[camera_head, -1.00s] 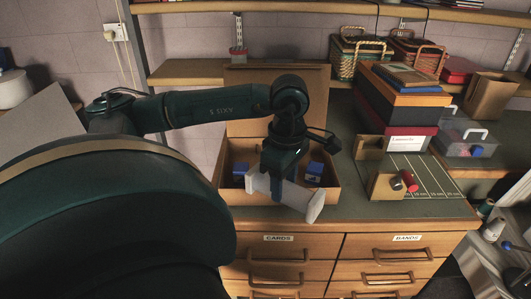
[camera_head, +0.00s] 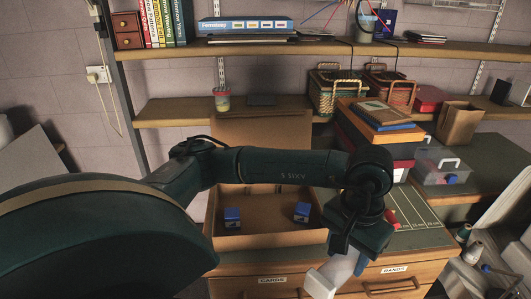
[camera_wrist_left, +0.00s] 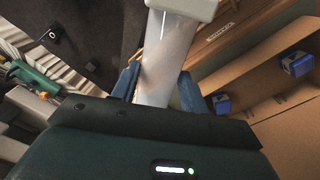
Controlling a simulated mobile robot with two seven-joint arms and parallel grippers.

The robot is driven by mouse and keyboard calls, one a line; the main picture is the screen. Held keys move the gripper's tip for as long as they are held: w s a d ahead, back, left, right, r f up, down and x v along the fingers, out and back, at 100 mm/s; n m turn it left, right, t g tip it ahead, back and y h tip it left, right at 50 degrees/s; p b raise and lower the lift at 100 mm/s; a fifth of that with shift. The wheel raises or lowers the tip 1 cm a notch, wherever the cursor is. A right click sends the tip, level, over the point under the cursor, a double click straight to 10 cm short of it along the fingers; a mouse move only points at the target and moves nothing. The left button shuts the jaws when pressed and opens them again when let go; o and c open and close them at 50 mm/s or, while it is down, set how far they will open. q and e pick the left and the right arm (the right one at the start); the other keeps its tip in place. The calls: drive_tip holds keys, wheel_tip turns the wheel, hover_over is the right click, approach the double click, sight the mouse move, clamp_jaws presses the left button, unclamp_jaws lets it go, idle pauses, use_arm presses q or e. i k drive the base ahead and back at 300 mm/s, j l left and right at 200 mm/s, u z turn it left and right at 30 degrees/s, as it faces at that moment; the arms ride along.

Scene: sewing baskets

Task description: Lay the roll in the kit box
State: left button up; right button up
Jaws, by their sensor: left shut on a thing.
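The kit box (camera_head: 262,241) is an open cardboard box with its lid raised, standing on the counter; two blue blocks (camera_head: 232,214) (camera_head: 302,211) lie inside it. The roll (camera_head: 328,281) is a pale spool with a wide end flange. My left gripper (camera_head: 352,262) is shut on the roll and holds it to the front right of the box, outside its walls. In the left wrist view the roll (camera_wrist_left: 160,62) sits between the blue fingers (camera_wrist_left: 158,88), and the box interior (camera_wrist_left: 278,128) is to the right. My right gripper is out of view.
Wooden drawers (camera_head: 272,280) are under the counter edge. Right of the box are a lined green mat (camera_head: 420,212), a red cylinder (camera_head: 392,218), stacked boxes (camera_head: 378,140) and a clear case (camera_head: 440,170). A shelf (camera_head: 180,112) runs behind the raised lid.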

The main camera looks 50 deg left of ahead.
sight(257, 218)
drive_tip(key=k+j+z, duration=0.2)
drive_tip(key=j, duration=0.25)
drive_tip(key=k+j+z, duration=0.15)
drive_tip(key=j, duration=0.25)
drive_tip(key=k+j+z, duration=0.2)
drive_tip(key=j, duration=0.2)
drive_tip(key=k+j+z, duration=0.15)
drive_tip(key=k+j, duration=0.15)
drive_tip(key=i, duration=0.5)
